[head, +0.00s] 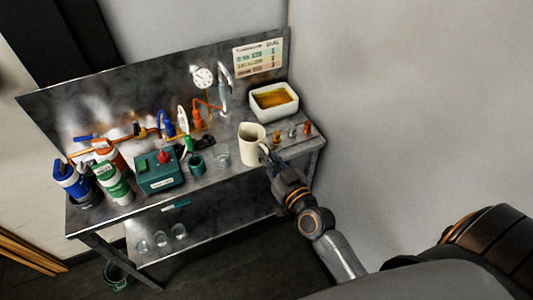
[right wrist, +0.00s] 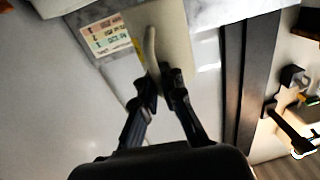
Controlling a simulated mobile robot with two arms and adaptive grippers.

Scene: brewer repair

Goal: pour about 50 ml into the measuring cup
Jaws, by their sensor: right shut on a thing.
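A cream pitcher (head: 251,146) stands upright at the right front of the metal workbench (head: 218,178). My right gripper (head: 268,157) is at its handle side. In the right wrist view my right gripper (right wrist: 162,85) is shut on the pitcher's pale handle (right wrist: 150,46); the pitcher's body (right wrist: 174,35) lies beyond the fingers. A clear cup (head: 221,155), which looks like the measuring cup, stands just left of the pitcher. Its markings and any liquid are too small to tell. The pitcher's contents are hidden. My left gripper is not in view.
A white basin (head: 273,102) with amber contents sits behind the pitcher. Small fittings (head: 292,132) stand to its right. A teal box (head: 158,172), a dark green cup (head: 196,164) and several bottles (head: 112,180) fill the left. Several glasses (head: 160,238) stand on the lower shelf.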

